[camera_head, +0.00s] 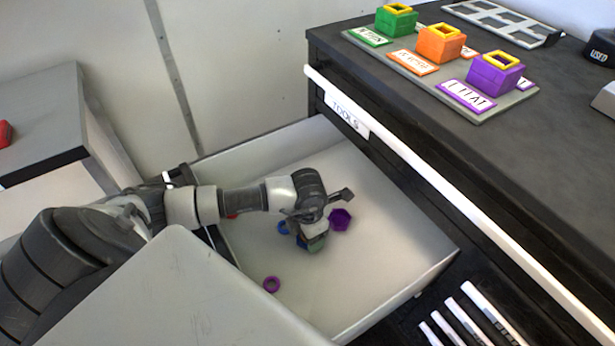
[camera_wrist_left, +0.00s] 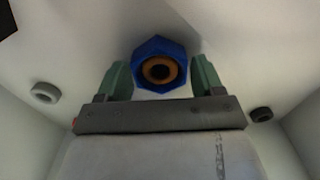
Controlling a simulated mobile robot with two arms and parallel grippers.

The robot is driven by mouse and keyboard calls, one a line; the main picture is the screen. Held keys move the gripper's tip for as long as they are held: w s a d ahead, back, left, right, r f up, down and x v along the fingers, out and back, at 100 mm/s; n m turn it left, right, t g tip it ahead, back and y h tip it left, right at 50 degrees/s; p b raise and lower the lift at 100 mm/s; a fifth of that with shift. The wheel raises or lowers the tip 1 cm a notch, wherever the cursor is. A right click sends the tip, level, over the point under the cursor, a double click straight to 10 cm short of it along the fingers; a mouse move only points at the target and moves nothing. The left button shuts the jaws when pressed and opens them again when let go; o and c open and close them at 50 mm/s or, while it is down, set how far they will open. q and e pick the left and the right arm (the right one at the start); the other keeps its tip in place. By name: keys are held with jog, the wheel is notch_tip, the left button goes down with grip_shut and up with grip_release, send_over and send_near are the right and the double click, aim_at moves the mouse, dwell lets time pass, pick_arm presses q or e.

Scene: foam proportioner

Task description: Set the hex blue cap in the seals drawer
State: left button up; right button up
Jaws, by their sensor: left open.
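The blue hex cap (camera_wrist_left: 143,82), with an orange-brown ring in its middle, lies between my left gripper's green fingertips in the left wrist view. My left gripper (camera_wrist_left: 161,78) is open around it, with gaps visible beside the cap. In the head view, my left gripper (camera_head: 312,242) points down inside an open drawer (camera_head: 385,262) with a pale floor. Some blue shows beside the fingers there, mostly hidden by the gripper. The open drawer's own label is not visible, so I cannot tell its name. My right gripper is not in view.
In the drawer lie a purple hex piece (camera_head: 340,219), a purple ring (camera_head: 271,284) and a red piece partly behind my arm. Above it is a closed drawer labelled TOOLS (camera_head: 347,115). The cabinet top (camera_head: 400,85) holds a board with green, orange and purple blocks.

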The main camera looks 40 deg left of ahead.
pick_arm(q)
notch_tip(320, 180, up, 12)
jog(key=p, duration=0.1)
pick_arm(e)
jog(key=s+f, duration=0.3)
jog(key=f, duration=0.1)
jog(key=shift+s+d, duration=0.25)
pick_arm(q)
jog(key=shift+f, duration=0.15)
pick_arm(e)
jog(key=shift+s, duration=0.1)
